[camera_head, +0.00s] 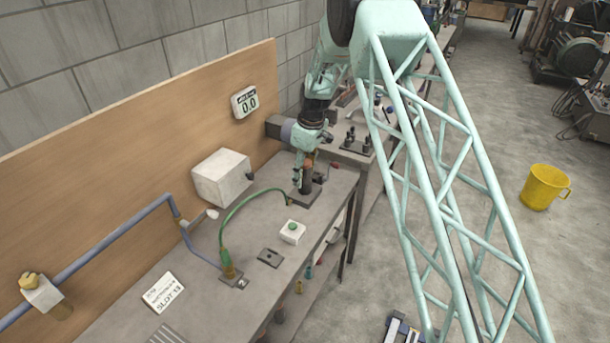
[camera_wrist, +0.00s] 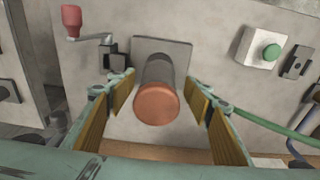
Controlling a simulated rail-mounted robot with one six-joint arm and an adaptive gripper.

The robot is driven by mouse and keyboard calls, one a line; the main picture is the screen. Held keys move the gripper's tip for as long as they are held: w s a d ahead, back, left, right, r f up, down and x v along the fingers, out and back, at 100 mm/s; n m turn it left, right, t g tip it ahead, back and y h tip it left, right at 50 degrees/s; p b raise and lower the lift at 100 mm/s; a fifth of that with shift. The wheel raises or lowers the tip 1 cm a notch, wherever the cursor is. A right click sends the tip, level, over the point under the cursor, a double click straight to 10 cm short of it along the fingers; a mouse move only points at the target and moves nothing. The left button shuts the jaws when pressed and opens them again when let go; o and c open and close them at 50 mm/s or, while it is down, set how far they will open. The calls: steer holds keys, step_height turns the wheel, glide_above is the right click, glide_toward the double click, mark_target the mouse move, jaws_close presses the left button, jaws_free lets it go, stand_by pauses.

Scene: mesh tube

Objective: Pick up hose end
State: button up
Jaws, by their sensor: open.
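A green hose (camera_head: 240,206) arcs over the bench from a brass-and-green fitting (camera_head: 229,266) to an end (camera_head: 290,201) near a square plate. In the wrist view the hose (camera_wrist: 275,126) runs in from the right and passes behind my right finger, which hides its end. My gripper (camera_head: 302,172) is open over a dark post with an orange round top; the post (camera_wrist: 156,88) also shows in the wrist view. There the fingers of my gripper (camera_wrist: 160,84) stand on both sides of the post, with gaps, and hold nothing.
A white box with a green button (camera_head: 292,232) and a small dark plate (camera_head: 270,258) lie on the bench. A white box (camera_head: 222,177) stands by the wooden back panel. A red-knobbed crank (camera_wrist: 72,20) is at the wrist view's upper left. A blue pipe (camera_head: 110,243) runs along the panel.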

mark_target(303, 183)
steer(key=shift+f, duration=0.15)
steer(key=shift+w+a+f+p, duration=0.1)
steer(key=shift+f+p, duration=0.1)
steer(key=shift+f, duration=0.6)
steer(key=shift+w+f+p, duration=0.1)
steer(key=shift+f+p, duration=0.05)
steer(key=shift+f, duration=0.7)
steer(key=shift+w+a+f+p, duration=0.1)
steer(key=shift+f+p, duration=0.1)
steer(key=shift+f, duration=0.6)
steer(key=shift+c, duration=0.6)
steer(key=c, duration=0.9)
steer(key=shift+r, duration=0.15)
steer(key=shift+r+b, duration=0.65)
steer(key=shift+r, duration=4.2)
